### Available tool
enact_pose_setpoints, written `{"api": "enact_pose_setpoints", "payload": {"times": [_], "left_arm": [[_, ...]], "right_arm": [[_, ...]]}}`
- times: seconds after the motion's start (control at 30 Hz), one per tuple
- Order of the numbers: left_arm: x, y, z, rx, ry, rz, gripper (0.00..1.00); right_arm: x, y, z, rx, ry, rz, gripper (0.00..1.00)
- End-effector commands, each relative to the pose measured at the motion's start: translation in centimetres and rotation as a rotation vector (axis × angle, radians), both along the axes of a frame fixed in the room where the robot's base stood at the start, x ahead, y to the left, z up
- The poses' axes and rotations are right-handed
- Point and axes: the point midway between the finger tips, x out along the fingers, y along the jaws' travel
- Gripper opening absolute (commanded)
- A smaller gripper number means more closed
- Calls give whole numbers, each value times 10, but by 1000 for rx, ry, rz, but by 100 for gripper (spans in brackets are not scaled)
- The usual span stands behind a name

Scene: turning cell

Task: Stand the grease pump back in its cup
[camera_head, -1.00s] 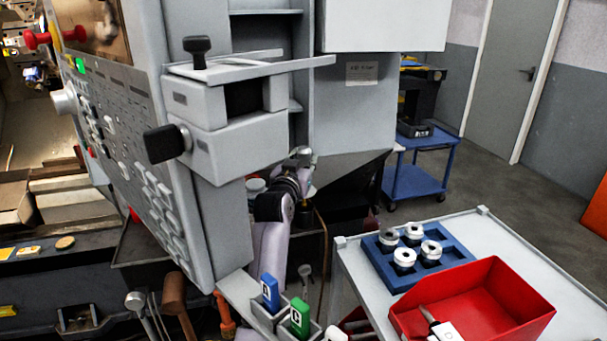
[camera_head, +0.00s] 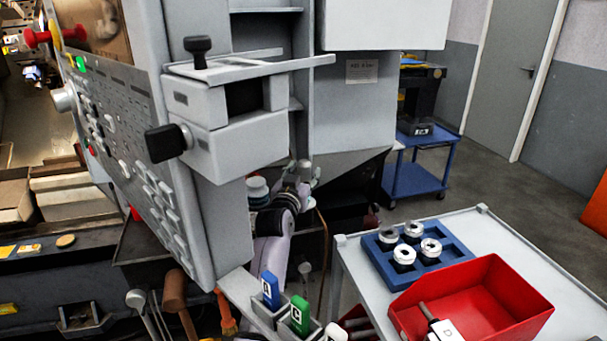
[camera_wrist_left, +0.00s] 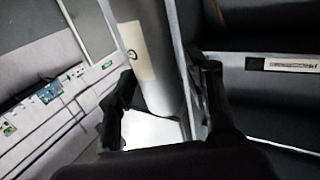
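My left gripper (camera_head: 303,172) shows small in the head view, at the end of my pale arm below the grey control box, in front of the dark machine base. In the left wrist view its two dark fingers (camera_wrist_left: 160,85) stand apart on either side of a grey cylinder (camera_wrist_left: 150,55) with a cream label, which looks like the grease pump. Whether the fingers touch it is not clear. A small grey upright piece at the gripper in the head view may be the same thing. I cannot make out the cup. My right gripper is in neither view.
A control panel (camera_head: 130,140) fills the left. A grey cart (camera_head: 480,225) at right carries a blue tray (camera_head: 455,248) with several round parts and a red bin (camera_head: 490,300). Blue (camera_head: 270,288) and green (camera_head: 299,315) labelled blocks and a mallet (camera_head: 174,290) stand at the front.

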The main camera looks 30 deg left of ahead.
Motion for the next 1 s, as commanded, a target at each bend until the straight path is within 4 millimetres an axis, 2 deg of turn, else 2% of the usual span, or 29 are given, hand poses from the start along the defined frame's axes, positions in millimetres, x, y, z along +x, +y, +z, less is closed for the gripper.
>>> {"api": "enact_pose_setpoints", "payload": {"times": [0.37,0.47,1.0], "left_arm": [[0,0,5,0,-2,0,50],[-7,-3,2,0,0,0,50],[-94,-32,2,0,-1,-1,50]], "right_arm": [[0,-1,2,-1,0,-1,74],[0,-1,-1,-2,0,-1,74],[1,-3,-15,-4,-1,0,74]]}}
